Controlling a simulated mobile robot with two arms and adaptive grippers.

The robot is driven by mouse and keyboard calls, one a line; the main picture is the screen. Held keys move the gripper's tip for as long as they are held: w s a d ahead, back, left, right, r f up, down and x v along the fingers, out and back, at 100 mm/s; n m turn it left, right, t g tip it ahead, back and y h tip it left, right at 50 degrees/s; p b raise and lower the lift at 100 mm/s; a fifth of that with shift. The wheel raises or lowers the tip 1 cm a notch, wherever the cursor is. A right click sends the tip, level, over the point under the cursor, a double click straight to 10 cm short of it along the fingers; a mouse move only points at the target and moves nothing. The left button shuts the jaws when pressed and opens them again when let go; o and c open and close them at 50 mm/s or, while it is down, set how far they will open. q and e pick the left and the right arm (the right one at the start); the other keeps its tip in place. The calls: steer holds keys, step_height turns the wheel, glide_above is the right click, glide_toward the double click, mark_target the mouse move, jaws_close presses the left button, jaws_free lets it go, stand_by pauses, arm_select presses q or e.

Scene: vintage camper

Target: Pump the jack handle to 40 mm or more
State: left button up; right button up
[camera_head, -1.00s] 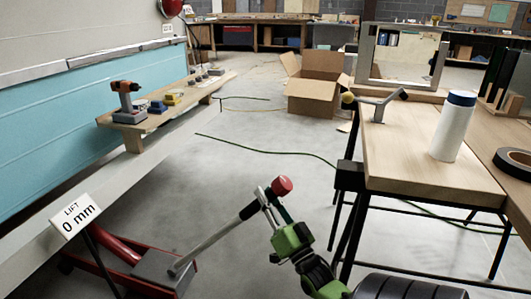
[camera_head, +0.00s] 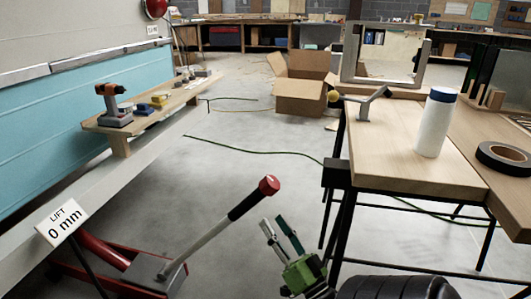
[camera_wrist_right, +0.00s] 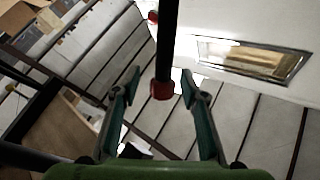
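The red floor jack (camera_head: 110,258) stands at the lower left with its handle (camera_head: 212,235) sloping up to the right, black grip and red knob (camera_head: 269,185) at the top. The lift sign (camera_head: 62,222) reads 0 mm. My green right gripper (camera_head: 274,221) is open and empty, to the right of and below the knob, apart from the handle. In the right wrist view the black handle comes down from the top. Its red knob (camera_wrist_right: 162,90) appears between the spread fingers of my right gripper (camera_wrist_right: 165,85); the depth is unclear. My left gripper is not in view.
A workbench (camera_head: 400,178) with a white bottle (camera_head: 435,122) and a black tape roll (camera_head: 504,157) stands at right. A plank (camera_head: 105,127) holds a drill (camera_head: 112,103) and small tools at left. A cardboard box (camera_head: 300,95) stands behind.

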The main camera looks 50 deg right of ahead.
steer(key=shift+v, duration=1.5)
